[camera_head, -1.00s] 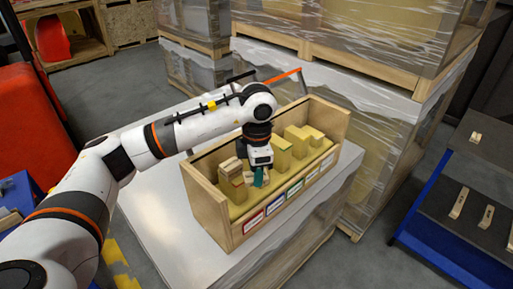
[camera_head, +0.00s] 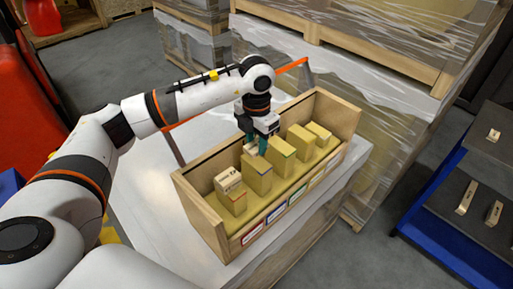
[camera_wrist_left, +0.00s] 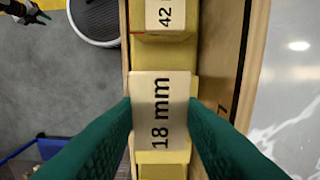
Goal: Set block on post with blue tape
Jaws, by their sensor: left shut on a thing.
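My left gripper (camera_head: 257,146) is shut on a pale wooden block (camera_head: 250,149), in the air over the wooden box. In the left wrist view this block (camera_wrist_left: 161,105) reads "18 mm" and sits between the green fingers, above the yellow posts. Another block (camera_head: 228,181) stands on the nearest post (camera_head: 235,203); in the wrist view that block (camera_wrist_left: 166,14) reads "42" and red tape shows beside it. The second post (camera_head: 257,178) is just below my gripper. Tape colours on the other posts are too small to tell surely. My right gripper (camera_wrist_left: 38,17) shows small at the wrist view's top left.
The wooden box (camera_head: 199,217) has raised end walls and coloured labels along its front. It stands on a pale wrapped surface (camera_head: 145,205). Wrapped pallets (camera_head: 350,60) rise behind. A blue-framed shelf (camera_head: 430,215) with loose wooden pieces stands at right.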

